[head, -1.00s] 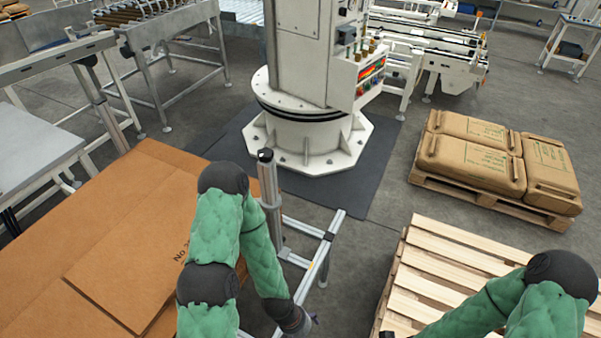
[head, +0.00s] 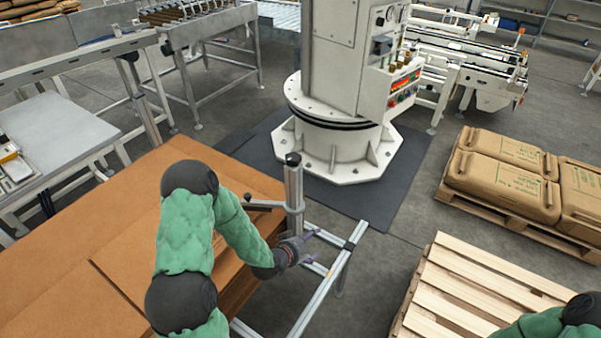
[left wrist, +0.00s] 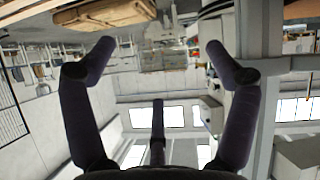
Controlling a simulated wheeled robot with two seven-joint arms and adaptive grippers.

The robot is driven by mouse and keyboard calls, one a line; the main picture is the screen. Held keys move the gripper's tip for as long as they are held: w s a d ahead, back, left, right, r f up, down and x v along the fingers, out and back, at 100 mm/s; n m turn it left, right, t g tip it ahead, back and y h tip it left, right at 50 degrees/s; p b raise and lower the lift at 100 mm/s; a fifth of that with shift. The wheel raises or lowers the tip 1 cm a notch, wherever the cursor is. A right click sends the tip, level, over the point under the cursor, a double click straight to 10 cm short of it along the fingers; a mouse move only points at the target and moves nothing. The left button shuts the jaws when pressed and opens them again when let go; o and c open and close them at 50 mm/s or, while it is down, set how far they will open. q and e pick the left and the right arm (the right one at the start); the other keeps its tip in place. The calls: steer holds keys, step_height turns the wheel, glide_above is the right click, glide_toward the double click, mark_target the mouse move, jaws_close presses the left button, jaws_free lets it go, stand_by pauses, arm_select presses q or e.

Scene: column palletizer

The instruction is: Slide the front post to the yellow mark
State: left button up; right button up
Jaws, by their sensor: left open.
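The front post (head: 294,200) is an upright silver profile with a black cap, standing on the metal frame beside the cardboard stack. A dark handle (head: 262,204) sticks out from its left side. A small yellow mark (head: 329,272) shows on the frame rail (head: 335,281), to the right of and nearer than the post. My left gripper (head: 312,246) is open just in front and right of the post's lower part; whether it touches is unclear. In the left wrist view its fingers (left wrist: 165,65) are spread with nothing between them. My right gripper is out of view.
Flat cardboard sheets (head: 120,235) fill the left, beneath my left arm. An empty wooden pallet (head: 470,290) stands at lower right, and a pallet of brown sacks (head: 510,180) lies behind it. The white palletizer column (head: 340,120) stands behind the post on a dark mat.

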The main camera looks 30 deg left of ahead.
arm_select(q)
steer(key=w+a+r+t, duration=0.3)
steer(key=a+r+t, duration=0.1)
steer(key=a+r, duration=0.35)
steer(key=m+t, duration=0.2)
steer(key=t, duration=0.1)
glide_toward(300, 172)
steer(key=shift+w+a+f+y, duration=0.2)
steer(key=shift+w+f, duration=0.15)
steer(key=shift+f, duration=0.2)
steer(key=shift+w+a+f+y, duration=0.2)
steer(key=shift+w+f, duration=0.15)
steer(key=shift+f, duration=0.2)
steer(key=shift+w+r+m, duration=0.1)
steer(key=shift+w+m, duration=0.05)
steer(key=shift+m, duration=0.15)
steer(key=w, duration=0.7)
steer(key=w+b, duration=0.1)
steer(key=w, duration=0.2)
steer(key=shift+w+d, duration=0.2)
steer(key=shift+d, duration=0.2)
